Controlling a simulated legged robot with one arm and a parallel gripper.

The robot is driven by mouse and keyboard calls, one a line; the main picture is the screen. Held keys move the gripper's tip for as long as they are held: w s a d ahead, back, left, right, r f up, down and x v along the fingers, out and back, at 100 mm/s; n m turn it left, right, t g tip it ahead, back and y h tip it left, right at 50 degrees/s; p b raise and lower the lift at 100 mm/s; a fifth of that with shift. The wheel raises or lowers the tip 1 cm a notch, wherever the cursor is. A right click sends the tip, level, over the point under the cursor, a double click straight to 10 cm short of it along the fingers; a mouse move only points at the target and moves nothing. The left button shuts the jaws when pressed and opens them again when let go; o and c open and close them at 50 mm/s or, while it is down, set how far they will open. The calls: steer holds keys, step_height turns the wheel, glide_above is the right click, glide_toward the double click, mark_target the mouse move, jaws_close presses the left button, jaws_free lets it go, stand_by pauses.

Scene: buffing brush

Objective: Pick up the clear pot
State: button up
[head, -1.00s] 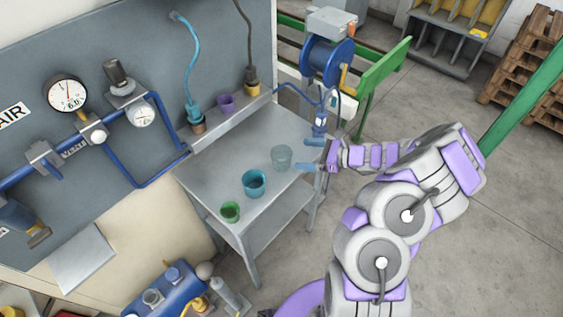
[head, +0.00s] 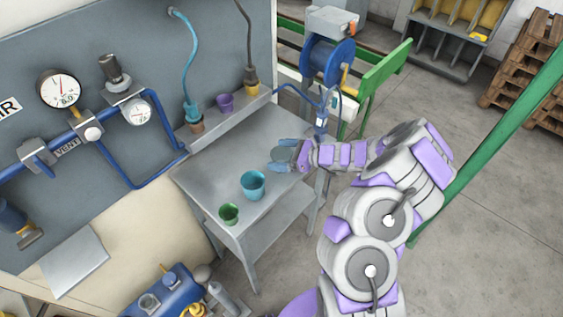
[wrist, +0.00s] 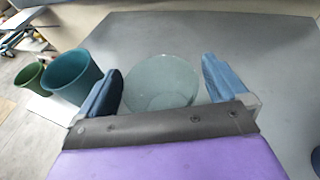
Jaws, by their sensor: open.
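The clear pot (wrist: 160,82) is a see-through, greenish-grey cup standing on the grey metal table (head: 262,134). In the wrist view it lies between the two blue fingers of my gripper (wrist: 163,88), one on each side. The fingers are open, and a gap seems to show at the pot's sides. In the head view my gripper (head: 283,156) is over the table's right part, and the pot is mostly hidden by the fingers there.
A teal pot (head: 253,186) and a green pot (head: 229,214) stand on the table to the left of my gripper. A shelf behind holds a purple pot (head: 225,103) and two pots with hoses. The table's middle is clear.

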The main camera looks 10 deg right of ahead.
steer(key=shift+c, duration=0.3)
steer(key=c, duration=0.9)
steer(key=shift+r, duration=0.1)
